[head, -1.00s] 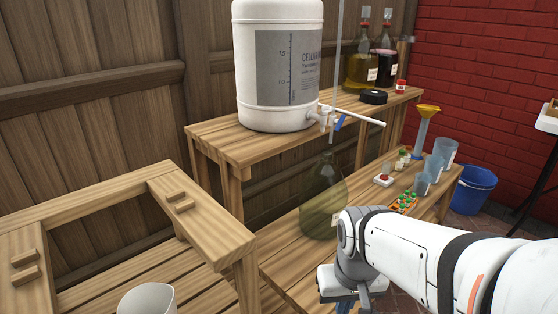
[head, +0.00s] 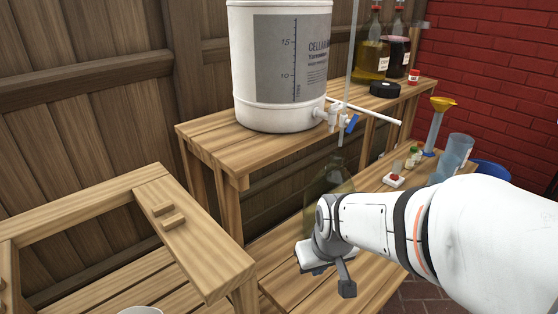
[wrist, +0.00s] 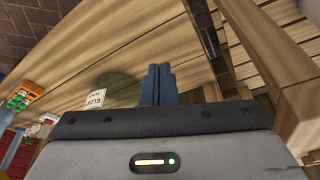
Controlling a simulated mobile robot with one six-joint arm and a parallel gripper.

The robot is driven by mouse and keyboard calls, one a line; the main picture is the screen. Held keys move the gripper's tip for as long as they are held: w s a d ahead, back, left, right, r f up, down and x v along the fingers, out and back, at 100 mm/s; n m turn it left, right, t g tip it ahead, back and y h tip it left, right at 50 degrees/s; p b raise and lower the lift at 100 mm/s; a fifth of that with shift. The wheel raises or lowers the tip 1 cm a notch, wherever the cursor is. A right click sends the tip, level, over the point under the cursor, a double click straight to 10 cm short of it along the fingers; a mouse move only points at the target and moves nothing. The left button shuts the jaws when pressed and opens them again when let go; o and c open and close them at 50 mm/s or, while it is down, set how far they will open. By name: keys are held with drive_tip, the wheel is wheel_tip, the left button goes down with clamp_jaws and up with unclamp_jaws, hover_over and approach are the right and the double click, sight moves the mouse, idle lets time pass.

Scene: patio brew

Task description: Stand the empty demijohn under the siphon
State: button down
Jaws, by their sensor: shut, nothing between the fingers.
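The empty demijohn, a green glass jug (head: 318,181), stands upright on the lower bench shelf in the head view. My arm hides its lower part. In the wrist view its greenish glass (wrist: 122,88) and cream label (wrist: 96,98) show left of the fingers. The siphon looks like the clear upright tube (head: 352,62) beside the white fermenter (head: 282,110), with its lower end near the demijohn's neck; I cannot tell whether it is inside. My gripper (wrist: 160,68) is shut and empty, pointing down near the shelf beside the demijohn. A gap to the glass is unclear.
The fermenter's tap has a blue lever (head: 351,123) and a white pipe (head: 375,113) reaching right. A wooden frame (head: 195,232) stands at front left. Bare planks show below my gripper.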

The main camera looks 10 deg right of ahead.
drive_tip(key=w+f+n+t+h+b, duration=0.1)
drive_tip(key=w+n+t, duration=0.5)
drive_tip(key=w, duration=0.8)
drive_tip(key=w+f+n+t+h+b, duration=0.1)
drive_tip(key=w+f+n+t, duration=0.4)
drive_tip(key=w, duration=0.9)
drive_tip(key=n+t+h, duration=0.1)
drive_tip(key=n+t, duration=0.1)
drive_tip(key=t, duration=0.1)
drive_tip(key=shift+w+d+n+h, duration=0.3)
drive_tip(key=shift+w+h, duration=0.1)
drive_tip(key=shift+f, duration=0.1)
drive_tip(key=shift+s+d+b, duration=0.25)
drive_tip(key=shift+d, duration=0.2)
drive_tip(key=shift+s+d+b, duration=0.2)
drive_tip(key=shift+d, duration=0.25)
drive_tip(key=shift+a, duration=0.1)
